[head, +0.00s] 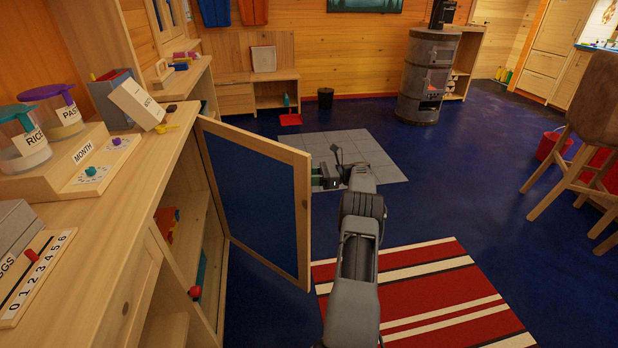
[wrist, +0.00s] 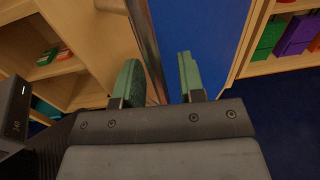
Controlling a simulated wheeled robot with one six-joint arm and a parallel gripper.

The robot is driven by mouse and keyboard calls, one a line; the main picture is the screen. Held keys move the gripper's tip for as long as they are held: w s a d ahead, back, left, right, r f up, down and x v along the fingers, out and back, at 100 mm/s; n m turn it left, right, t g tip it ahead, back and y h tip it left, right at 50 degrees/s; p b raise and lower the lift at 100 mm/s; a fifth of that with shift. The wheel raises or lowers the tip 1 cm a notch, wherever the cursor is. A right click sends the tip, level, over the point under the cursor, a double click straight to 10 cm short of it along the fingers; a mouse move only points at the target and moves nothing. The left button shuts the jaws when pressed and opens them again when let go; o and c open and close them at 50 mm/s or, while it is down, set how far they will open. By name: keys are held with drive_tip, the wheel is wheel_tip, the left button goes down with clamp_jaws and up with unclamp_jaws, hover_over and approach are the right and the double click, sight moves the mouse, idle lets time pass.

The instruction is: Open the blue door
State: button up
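The blue door (head: 255,195) is a blue panel in a pale wooden frame, low on the wooden cabinet at left. It stands swung out from the cabinet, with shelves showing behind it. In the wrist view the blue panel (wrist: 207,35) fills the upper middle. My gripper (head: 322,182) is at the door's free edge in the head view. Its green fingers (wrist: 160,80) are apart. I cannot tell whether they touch the bar.
The cabinet top (head: 105,225) carries jars, a label stand and boxes. A striped rug (head: 430,297) lies on the dark blue floor at right. A stove (head: 428,75) stands on the far side, and a stool (head: 590,130) is at right. The floor between is mostly clear.

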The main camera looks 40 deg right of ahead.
drive_tip(key=shift+s+d, duration=0.1)
drive_tip(key=shift+d, duration=0.05)
drive_tip(key=v, duration=0.7)
drive_tip(key=shift+s+d, duration=0.1)
idle(0.4)
drive_tip(key=shift+c, duration=0.2)
